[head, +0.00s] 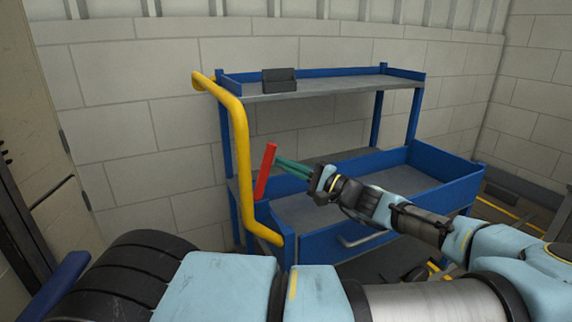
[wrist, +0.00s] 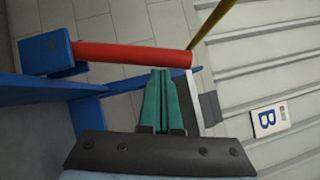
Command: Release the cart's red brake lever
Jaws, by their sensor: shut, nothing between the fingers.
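The red brake lever (head: 265,172) stands up, tilted slightly right, at the left end of the blue cart (head: 333,243), near the yellow handle (head: 243,150). My gripper (head: 279,158) is shut and empty, with its green fingers pointing left at the lever's upper part. In the wrist view the red lever (wrist: 130,55) runs across the picture from a blue bracket (wrist: 45,54). The shut fingertips (wrist: 161,72) are at the lever's side, near its free end. They look very close to it; I cannot tell whether they touch.
A dark box (head: 279,80) sits on the cart's top shelf. A black tyre-like object (head: 125,275) is at the lower left. A block wall (head: 150,120) stands behind the cart.

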